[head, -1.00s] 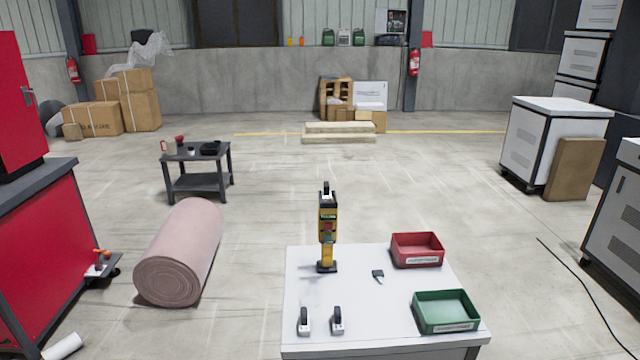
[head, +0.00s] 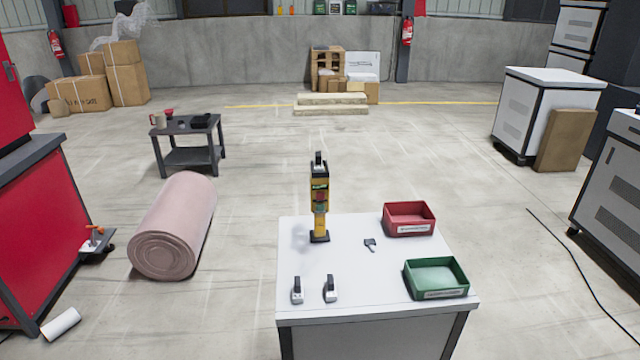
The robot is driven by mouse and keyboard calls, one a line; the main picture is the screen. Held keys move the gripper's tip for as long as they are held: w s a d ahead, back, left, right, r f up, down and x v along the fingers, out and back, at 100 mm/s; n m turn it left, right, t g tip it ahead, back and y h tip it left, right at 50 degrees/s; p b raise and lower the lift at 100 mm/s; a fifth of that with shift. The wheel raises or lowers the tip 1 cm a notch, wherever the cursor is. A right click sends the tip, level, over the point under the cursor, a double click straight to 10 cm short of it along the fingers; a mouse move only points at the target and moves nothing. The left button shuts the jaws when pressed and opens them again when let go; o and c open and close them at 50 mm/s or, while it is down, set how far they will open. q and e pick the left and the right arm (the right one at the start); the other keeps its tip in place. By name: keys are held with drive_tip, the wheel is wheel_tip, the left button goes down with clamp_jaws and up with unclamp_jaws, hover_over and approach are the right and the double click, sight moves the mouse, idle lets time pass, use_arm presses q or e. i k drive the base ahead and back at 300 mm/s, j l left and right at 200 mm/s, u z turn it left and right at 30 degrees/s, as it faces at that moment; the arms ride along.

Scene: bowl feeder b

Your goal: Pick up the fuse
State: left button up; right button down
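Two small white-and-black pieces that look like fuses stand side by side near the front left of the white table (head: 360,308): a left one (head: 297,291) and a right one (head: 330,289). A similar piece (head: 319,162) sits in the top of a yellow-and-black upright device (head: 320,198) at the table's back left. A small dark object (head: 370,244) lies on the table to the right of the device; I cannot tell what it is. Neither of my grippers is in view.
A red bin (head: 409,219) and a green bin (head: 436,278) stand on the table's right side. A pink roll (head: 173,228) lies on the floor to the left. A dark low table (head: 188,145) stands behind it. Floor around the white table is mostly clear.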

sight(318, 166)
drive_tip(key=j+z, duration=0.15)
drive_tip(key=z, duration=0.3)
drive_tip(key=i+j+z, duration=0.1)
drive_tip(key=z, duration=0.35)
drive_tip(key=j+z, duration=0.25)
drive_tip(key=z, duration=0.25)
drive_tip(key=j+z, duration=0.3)
drive_tip(key=j, duration=0.35)
drive_tip(key=k+j+z, duration=0.25)
drive_tip(key=j, duration=0.35)
drive_tip(key=k+j, duration=0.1)
drive_tip(key=j, duration=0.7)
